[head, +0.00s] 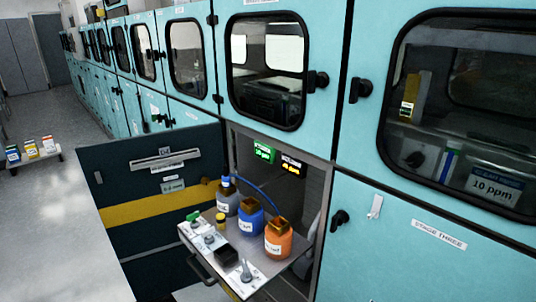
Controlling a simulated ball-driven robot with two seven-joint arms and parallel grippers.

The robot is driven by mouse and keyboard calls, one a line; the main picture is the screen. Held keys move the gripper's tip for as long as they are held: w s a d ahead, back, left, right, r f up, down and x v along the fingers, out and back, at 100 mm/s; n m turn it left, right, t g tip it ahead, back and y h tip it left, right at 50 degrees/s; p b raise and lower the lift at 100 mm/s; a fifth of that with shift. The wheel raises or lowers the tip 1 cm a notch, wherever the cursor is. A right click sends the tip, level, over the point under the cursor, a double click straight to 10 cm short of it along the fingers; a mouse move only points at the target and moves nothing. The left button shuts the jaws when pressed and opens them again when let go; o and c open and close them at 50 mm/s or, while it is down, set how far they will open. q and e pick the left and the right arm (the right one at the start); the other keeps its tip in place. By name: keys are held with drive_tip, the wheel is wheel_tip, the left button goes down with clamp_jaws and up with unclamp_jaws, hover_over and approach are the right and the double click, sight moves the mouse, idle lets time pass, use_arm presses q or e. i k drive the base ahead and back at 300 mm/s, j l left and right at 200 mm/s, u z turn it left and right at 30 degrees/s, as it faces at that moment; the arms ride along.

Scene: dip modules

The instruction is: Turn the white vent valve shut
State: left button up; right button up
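A pull-out tray (262,277) sticks out of an open bay low in the teal cabinets. Along its near left edge sit small valve-like fittings: one with a green top (193,216), a pale grey one (209,238) and a whitish upright one (246,271). I cannot tell for certain which is the vent valve, nor whether it is open or shut. A separate white lever-like piece (375,206) is on the teal panel right of the bay. Neither of my grippers is in view.
On the tray stand a grey bottle (227,203), a blue bottle (250,222), an orange bottle (278,238) and a black box (225,256). A blue hose arches behind them. A dark door (150,190) with a yellow stripe stands left. Grey floor lies further left.

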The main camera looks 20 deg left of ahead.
sight(207, 232)
drive_tip(key=u, duration=1.25)
